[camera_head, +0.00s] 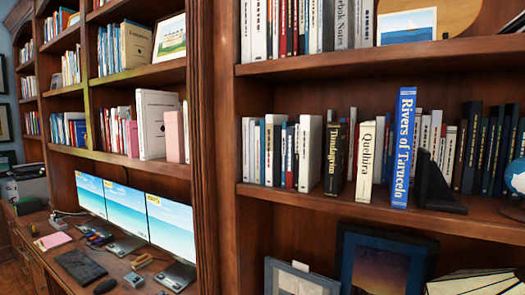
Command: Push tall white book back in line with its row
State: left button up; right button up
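A tall, thick white book (157,125) stands upright on the left bookcase's middle shelf and rises above the pink books beside it. Its front sits close to the shelf edge. On the right bookcase's middle shelf, another white book (310,153) stands at the right end of a group of white and blue books, with its spine a little forward. A cream book (365,160) titled Quelhuira stands further right, also forward. I cannot tell for sure which of these the task names. Neither of my grippers is in view.
A tall blue book (403,148) stands forward beside a black bookend (436,188). A black book (335,158) stands left of the cream one. A globe (515,177) is at the right edge. Monitors (170,227) stand on the desk at lower left. Framed pictures (383,262) fill the lower shelf.

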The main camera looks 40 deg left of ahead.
aim_at(152, 105)
jog(key=u, duration=2.2)
jog(key=i+j, duration=0.2)
jog(key=j, duration=0.2)
jog(key=i+j, duration=0.25)
jog(key=j, duration=0.15)
jog(key=i+j, duration=0.2)
jog(key=j, duration=0.2)
jog(key=i+j, duration=0.2)
jog(key=j, duration=0.2)
jog(key=i+j, duration=0.25)
jog(key=j, duration=0.15)
jog(key=i+j, duration=0.2)
jog(key=j, duration=0.2)
jog(key=z, duration=0.05)
